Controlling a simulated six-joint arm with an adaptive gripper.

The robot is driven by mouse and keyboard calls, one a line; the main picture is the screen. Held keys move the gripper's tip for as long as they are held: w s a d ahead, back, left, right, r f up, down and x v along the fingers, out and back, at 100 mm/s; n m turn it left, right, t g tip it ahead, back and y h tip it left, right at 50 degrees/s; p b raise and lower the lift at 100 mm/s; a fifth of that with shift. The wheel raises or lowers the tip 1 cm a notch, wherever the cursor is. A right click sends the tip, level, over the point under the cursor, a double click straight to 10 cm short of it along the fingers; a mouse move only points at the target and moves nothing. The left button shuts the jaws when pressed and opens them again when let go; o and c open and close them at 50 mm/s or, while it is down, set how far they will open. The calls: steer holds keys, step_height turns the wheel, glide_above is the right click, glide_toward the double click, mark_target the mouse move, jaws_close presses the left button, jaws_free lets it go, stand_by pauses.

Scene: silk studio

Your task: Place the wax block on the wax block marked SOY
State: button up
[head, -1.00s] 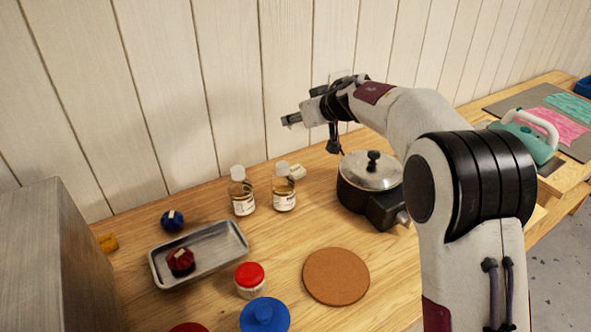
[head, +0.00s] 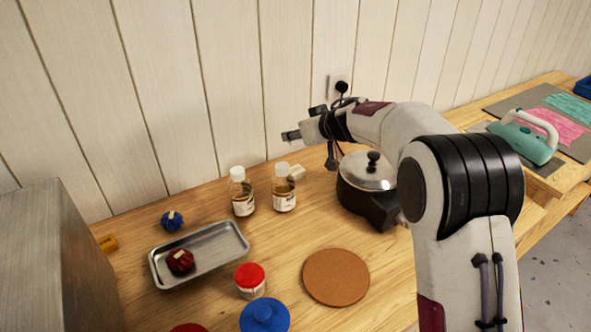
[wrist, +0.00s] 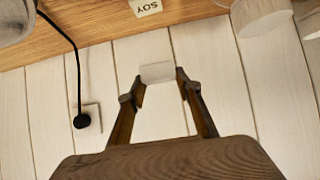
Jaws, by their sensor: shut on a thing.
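A pale wax block (wrist: 157,72) is held between the fingertips of my gripper (wrist: 159,84) in the wrist view. The wax block marked SOY (wrist: 146,6) shows at the top edge of the wrist view, apart from the held block. In the head view the SOY block (head: 297,171) sits on the table near the wall, partly behind a bottle. My gripper (head: 291,136) is above the table and near the wall there, higher than the SOY block. The held block is hard to make out in the head view.
Two bottles (head: 242,193) (head: 284,190) with pale caps stand just left of the SOY block. A lidded pot (head: 370,170) stands to its right. A metal tray (head: 215,258), a red-lidded jar (head: 250,280) and a cork mat (head: 336,277) are nearer.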

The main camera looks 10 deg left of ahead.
steer(key=shift+f, duration=0.1)
glide_above(298, 172)
steer(key=shift+s+f, duration=0.1)
steer(key=shift+f, duration=2.75)
steer(key=shift+f, duration=2.05)
steer(key=shift+f, duration=0.1)
steer(key=o, duration=1.1)
steer(key=shift+o, duration=0.2)
